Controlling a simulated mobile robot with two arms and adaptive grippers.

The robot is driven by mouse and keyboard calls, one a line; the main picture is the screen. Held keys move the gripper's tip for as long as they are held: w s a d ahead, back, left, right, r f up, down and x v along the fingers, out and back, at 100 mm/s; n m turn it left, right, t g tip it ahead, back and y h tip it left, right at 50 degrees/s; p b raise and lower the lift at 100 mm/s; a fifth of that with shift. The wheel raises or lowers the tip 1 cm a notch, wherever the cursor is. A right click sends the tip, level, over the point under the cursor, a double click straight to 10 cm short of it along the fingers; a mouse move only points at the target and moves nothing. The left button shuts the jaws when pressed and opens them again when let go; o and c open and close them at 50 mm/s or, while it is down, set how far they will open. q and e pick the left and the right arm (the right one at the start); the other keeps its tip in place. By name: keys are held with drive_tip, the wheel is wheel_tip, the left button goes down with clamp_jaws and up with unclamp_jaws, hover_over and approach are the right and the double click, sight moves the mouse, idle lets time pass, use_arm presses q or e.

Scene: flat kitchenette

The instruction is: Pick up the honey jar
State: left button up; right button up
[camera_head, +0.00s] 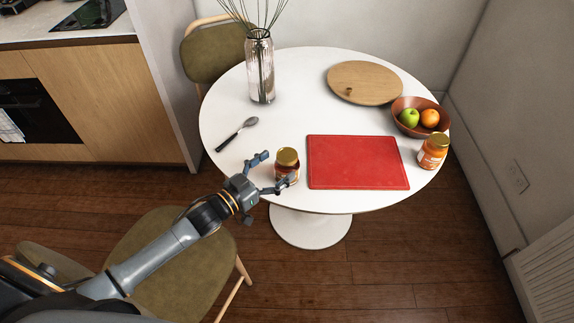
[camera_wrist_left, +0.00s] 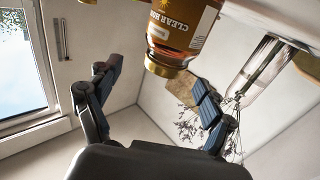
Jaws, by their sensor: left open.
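The honey jar (camera_head: 286,171) stands upright near the front edge of the white round table (camera_head: 240,103), a dark amber jar with a gold lid. In the left wrist view the honey jar (camera_wrist_left: 182,30) appears inverted, and its label reads "CLEAR HON", cut off by the frame. My left gripper (camera_head: 275,172) is open, its fingers spread toward the jar from the left and front. In the wrist view the jar's lid shows between the two fingertips of the left gripper (camera_wrist_left: 155,80). I cannot tell whether a finger touches the jar. My right gripper is out of view.
A red cutting board (camera_head: 357,162) lies right of the jar. A second gold-lidded jar (camera_head: 432,153) and a fruit bowl (camera_head: 403,127) are at the right. A chair (camera_head: 175,262) stands below my arm.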

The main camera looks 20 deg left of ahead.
use_arm(q)
drive_tip(key=x, duration=0.5)
drive_tip(key=shift+w+a+f, duration=0.25)
drive_tip(key=shift+f, duration=0.1)
drive_tip(key=shift+c, duration=0.5)
drive_tip(key=c, duration=1.5)
drive_tip(key=shift+r, duration=0.1)
clamp_jaws()
drive_tip(key=shift+p, duration=0.3)
